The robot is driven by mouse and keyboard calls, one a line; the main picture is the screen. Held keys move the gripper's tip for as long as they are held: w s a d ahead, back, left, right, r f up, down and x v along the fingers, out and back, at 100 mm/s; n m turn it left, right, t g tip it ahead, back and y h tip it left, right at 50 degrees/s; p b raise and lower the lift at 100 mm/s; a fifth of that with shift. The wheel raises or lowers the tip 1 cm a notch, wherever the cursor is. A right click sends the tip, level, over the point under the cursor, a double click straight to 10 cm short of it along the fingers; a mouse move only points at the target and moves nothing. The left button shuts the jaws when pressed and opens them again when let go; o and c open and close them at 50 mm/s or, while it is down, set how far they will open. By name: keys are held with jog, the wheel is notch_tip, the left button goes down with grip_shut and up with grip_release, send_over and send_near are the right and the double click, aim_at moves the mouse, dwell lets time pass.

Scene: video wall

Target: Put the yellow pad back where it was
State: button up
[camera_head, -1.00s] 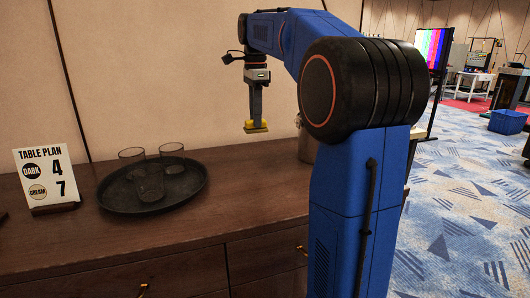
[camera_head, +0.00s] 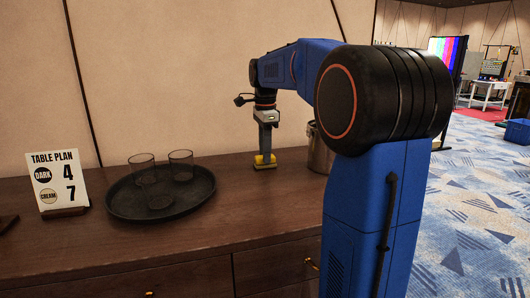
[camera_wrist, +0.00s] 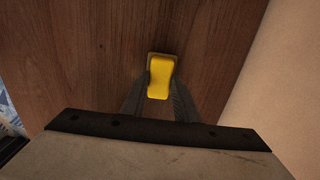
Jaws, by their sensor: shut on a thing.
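The yellow pad (camera_head: 263,160) is between the fingers of my gripper (camera_head: 265,155), low at the back of the wooden sideboard (camera_head: 240,200). In the wrist view the yellow pad (camera_wrist: 160,76) shows bright yellow with a darker tan edge, and the two fingers of my gripper (camera_wrist: 160,92) close on it from both sides. The pad is at or just above the brown wood; I cannot tell whether it touches.
A dark round tray (camera_head: 120,205) with 3 clear glasses (camera_head: 181,165) stands left of my gripper. A table plan sign (camera_head: 57,182) is farther left. A metal container (camera_head: 320,150) stands close on the right, partly hidden by my arm. The wall (camera_head: 200,80) is close behind.

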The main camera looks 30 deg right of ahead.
jog(key=o, duration=1)
jog(key=shift+f, duration=0.1)
notch_tip(320, 180, up, 12)
jog(key=shift+r, duration=0.15)
dwell(0.5)
